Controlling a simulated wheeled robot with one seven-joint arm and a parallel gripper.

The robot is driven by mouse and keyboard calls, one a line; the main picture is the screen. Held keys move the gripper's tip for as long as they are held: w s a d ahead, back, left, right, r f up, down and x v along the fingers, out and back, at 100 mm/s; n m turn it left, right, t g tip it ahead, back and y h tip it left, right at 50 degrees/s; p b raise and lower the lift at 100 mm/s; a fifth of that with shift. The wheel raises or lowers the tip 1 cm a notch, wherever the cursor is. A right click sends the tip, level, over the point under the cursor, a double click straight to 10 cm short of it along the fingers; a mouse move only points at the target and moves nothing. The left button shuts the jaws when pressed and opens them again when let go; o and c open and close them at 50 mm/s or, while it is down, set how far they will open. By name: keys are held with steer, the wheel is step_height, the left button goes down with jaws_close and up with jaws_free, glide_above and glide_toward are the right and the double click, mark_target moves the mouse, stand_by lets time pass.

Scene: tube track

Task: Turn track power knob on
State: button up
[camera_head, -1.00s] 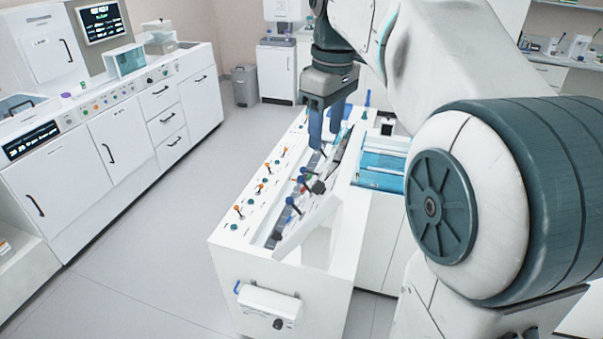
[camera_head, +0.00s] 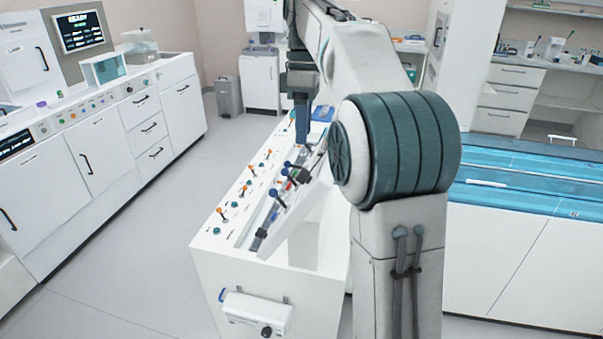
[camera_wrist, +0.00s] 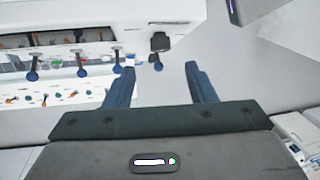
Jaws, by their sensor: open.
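A white bench (camera_head: 225,252) with a row of small orange- and teal-topped controls (camera_head: 247,188) stands ahead of me. Blue ball-topped levers (camera_head: 272,193) line its sloped trough. On its front end is a white box (camera_head: 255,309) with a dark round knob (camera_head: 267,331); which knob is the track power knob is not clear. My gripper (camera_head: 302,135) points down above the far part of the bench. In the wrist view my gripper (camera_wrist: 160,80) is open and empty, its blue fingers apart, with blue-topped levers (camera_wrist: 82,72) ahead and to the left.
White cabinets with a control strip (camera_head: 95,112) run along the left, and a grey bin (camera_head: 228,95) stands at the back. A blue-topped counter (camera_head: 540,178) is at right. The floor (camera_head: 130,240) between cabinets and bench is clear. My arm hides the bench's right side.

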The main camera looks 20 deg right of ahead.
mark_target(303, 177)
steer(key=f, duration=0.3)
steer(key=s+f+b, duration=0.1)
steer(key=f, duration=0.5)
steer(key=shift+s+a, duration=0.35)
steer(key=shift+a, duration=0.05)
steer(key=c, duration=1)
